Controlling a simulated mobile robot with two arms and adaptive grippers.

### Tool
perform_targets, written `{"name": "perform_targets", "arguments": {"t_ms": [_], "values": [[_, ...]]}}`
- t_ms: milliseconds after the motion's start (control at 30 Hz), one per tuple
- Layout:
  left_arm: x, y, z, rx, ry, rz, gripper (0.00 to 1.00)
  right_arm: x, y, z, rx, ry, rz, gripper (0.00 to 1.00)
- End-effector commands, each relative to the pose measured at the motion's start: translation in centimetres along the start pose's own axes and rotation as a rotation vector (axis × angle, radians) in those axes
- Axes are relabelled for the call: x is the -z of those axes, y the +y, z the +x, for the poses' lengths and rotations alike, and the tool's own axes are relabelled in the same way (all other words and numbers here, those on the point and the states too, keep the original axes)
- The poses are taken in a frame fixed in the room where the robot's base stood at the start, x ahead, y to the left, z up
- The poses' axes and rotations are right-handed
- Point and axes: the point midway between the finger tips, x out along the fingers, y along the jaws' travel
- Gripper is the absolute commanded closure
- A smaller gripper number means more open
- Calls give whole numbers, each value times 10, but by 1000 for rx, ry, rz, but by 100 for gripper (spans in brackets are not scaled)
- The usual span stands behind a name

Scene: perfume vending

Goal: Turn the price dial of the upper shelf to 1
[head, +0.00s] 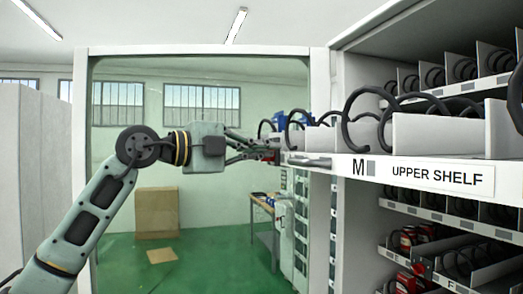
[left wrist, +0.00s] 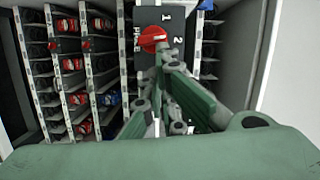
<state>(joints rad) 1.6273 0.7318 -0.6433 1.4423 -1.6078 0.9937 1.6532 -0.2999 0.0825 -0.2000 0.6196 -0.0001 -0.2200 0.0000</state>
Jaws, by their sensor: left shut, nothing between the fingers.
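The price dial (left wrist: 153,38) is a red knob on a dark panel marked PRICE, 1 and 2, in the left wrist view. Its light mark looks closer to the 2 than to the 1, but it is small. My left gripper (left wrist: 161,50) is shut and empty, its fingertips at the dial's lower edge; I cannot tell whether they touch. In the head view my left gripper (head: 274,148) is level, by the left end of the upper shelf (head: 326,163). The dial is hard to make out there. My right gripper is in neither view.
The upper shelf's label (head: 437,174) faces me on the right. Coil dispensers (head: 368,118) stand on that shelf, with lower shelves of red cans (head: 411,239) below. A cardboard box (head: 157,212) stands on the green floor behind my left arm.

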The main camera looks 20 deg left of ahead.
Motion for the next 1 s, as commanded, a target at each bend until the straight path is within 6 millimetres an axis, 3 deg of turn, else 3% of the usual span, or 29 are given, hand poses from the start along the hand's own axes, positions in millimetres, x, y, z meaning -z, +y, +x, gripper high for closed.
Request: {"name": "perform_targets", "arguments": {"t_ms": [800,1000], "values": [[-12,-29,3,-165,-5,-655,100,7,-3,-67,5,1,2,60],[-15,-31,3,-167,-6,-664,100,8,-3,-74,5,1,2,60]]}}
